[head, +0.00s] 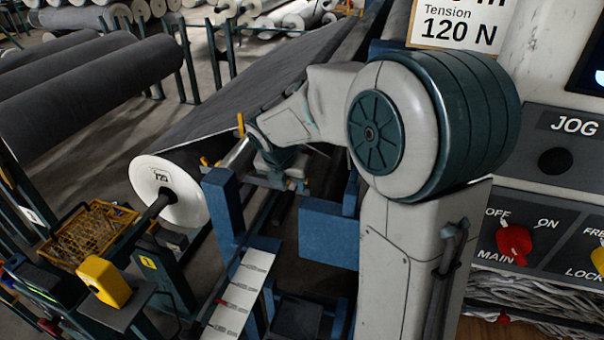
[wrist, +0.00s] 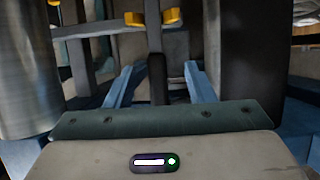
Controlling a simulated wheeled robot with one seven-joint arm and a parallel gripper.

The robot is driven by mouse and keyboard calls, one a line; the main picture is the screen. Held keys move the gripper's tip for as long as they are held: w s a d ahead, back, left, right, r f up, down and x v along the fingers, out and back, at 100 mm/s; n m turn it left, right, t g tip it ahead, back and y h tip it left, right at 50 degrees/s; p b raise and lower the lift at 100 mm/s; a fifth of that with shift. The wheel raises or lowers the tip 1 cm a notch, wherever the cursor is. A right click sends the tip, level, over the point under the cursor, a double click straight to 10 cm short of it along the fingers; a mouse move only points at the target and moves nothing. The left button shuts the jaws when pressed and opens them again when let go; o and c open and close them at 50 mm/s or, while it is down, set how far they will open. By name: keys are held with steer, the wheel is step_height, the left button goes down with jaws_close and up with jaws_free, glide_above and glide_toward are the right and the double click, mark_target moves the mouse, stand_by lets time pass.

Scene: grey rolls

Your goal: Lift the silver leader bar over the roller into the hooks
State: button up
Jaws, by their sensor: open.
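My gripper (wrist: 159,66) is open in the wrist view, with its two blue fingers apart. A dark upright piece stands between them in the picture, and I cannot tell its depth. A shiny silver cylinder (wrist: 27,70) stands at the left edge, outside the fingers; a short silver length (head: 236,153) also shows in the head view, left of my gripper (head: 283,182). I cannot tell whether it is the leader bar or the roller. Yellow hook-like pieces (wrist: 172,16) are ahead at the top. My arm hides much of the machine.
A grey fabric sheet (head: 260,80) slopes up from a large roll (head: 165,190). Blue machine posts (head: 222,205) stand close to my gripper. A yellow basket (head: 90,228) is at left, and a control panel (head: 545,210) at right. Grey rolls (head: 90,75) lie on racks behind.

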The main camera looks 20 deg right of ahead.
mark_target(290, 191)
steer(key=x, duration=0.4)
steer(key=shift+w+a+f, duration=0.2)
steer(key=shift+f, duration=0.1)
steer(key=c, duration=1)
jaws_close()
steer(key=shift+r, duration=0.2)
